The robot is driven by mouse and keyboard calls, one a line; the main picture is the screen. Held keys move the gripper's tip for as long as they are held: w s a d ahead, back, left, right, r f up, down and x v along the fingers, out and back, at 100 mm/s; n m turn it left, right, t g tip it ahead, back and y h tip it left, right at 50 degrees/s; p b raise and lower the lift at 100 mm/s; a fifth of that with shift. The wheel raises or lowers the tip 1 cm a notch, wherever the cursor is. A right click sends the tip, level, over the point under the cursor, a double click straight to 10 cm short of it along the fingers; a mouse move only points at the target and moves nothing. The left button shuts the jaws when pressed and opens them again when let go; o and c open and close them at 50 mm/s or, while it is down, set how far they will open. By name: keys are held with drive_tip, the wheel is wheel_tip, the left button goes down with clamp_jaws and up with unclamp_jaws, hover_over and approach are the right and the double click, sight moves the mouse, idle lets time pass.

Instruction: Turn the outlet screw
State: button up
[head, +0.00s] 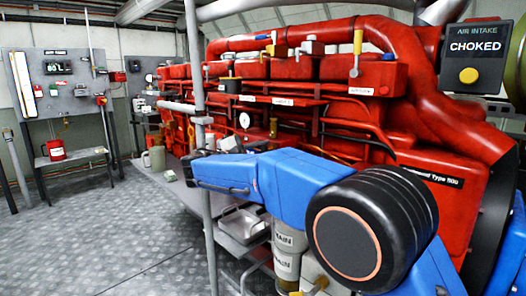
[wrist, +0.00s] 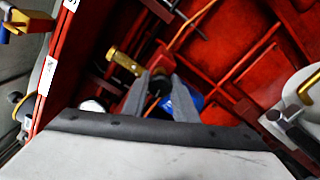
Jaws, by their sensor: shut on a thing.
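In the wrist view my gripper (wrist: 160,84) has its two grey fingers on either side of a small dark round part (wrist: 160,86), which I take for the outlet screw. The fingers are shut on it. A brass fitting (wrist: 125,62) sticks out just to the upper left of the fingertips. A blue part (wrist: 188,101) shows behind the right finger. The far side of the screw is hidden, and its turn angle cannot be read. In the head view my blue arm reaches left in front of the red engine (head: 330,72); I cannot make out the fingertips there.
Red engine walls and thin pipes surround the gripper closely. A grey vertical post (head: 201,120) stands left of the engine. The checkered floor (head: 110,240) at left is clear.

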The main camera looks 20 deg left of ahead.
drive_tip(key=shift+f+n, duration=0.1)
drive_tip(key=shift+n, duration=1)
drive_tip(key=o, duration=1)
drive_tip(key=shift+a, duration=0.1)
drive_tip(key=shift+o, duration=0.2)
drive_tip(key=v, duration=1.7)
drive_tip(key=shift+s, duration=0.2)
drive_tip(key=shift+s, duration=0.1)
